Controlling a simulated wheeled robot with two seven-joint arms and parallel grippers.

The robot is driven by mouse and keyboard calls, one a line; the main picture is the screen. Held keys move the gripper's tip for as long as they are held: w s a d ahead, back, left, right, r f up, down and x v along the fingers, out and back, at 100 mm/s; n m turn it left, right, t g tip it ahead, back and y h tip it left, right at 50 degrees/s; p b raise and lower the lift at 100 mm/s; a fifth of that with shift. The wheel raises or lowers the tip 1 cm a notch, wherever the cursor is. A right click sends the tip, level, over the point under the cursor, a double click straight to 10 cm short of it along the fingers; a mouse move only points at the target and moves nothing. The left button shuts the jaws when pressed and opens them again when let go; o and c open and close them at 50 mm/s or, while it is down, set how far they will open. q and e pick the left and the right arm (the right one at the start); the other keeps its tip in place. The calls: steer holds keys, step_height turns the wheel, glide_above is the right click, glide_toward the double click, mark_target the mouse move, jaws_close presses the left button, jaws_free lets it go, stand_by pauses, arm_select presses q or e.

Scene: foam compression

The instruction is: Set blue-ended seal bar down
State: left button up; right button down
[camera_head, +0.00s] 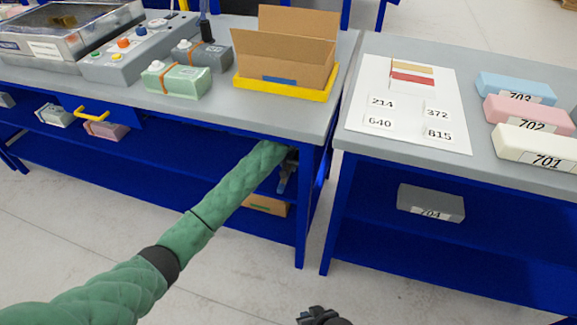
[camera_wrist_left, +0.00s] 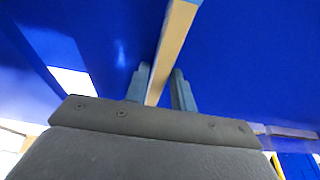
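My left gripper (camera_head: 287,176) is low, under the right end of the left table, and partly in shadow. In the left wrist view its two fingers (camera_wrist_left: 160,88) stand close together on either side of a long tan bar with a grey edge, which I take as the seal bar (camera_wrist_left: 177,40). The gripper looks shut on it. My right gripper (camera_head: 322,316) shows only as a dark piece at the bottom edge.
A blue lower shelf (camera_head: 150,165) lies around my left gripper, with a cardboard box (camera_head: 266,205) near it and a table leg (camera_head: 302,215) just right. An open carton (camera_head: 285,55) stands in a yellow tray above. The right table (camera_head: 480,165) holds numbered foam blocks.

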mark_target(289, 167)
arm_select(q)
steer(key=shift+o, duration=1.1)
steer(key=v, duration=0.3)
steer(key=shift+r, duration=0.25)
steer(key=s+a, duration=0.4)
steer(key=s, duration=0.7)
steer(key=s+d+f+h, duration=0.3)
steer(key=s+f, duration=0.9)
steer(key=s, duration=0.5)
steer(key=s+a+f+t, duration=0.1)
steer(key=s+a+f, duration=0.1)
steer(key=s, duration=0.7)
steer(key=s+a+f+n+t, duration=0.1)
steer(key=s+a+f, duration=0.2)
steer(key=s, duration=0.7)
steer(key=shift+f+t, duration=0.3)
steer(key=shift+f, duration=0.1)
arm_select(e)
steer(key=shift+f, duration=0.55)
arm_select(q)
steer(key=shift+s, duration=0.2)
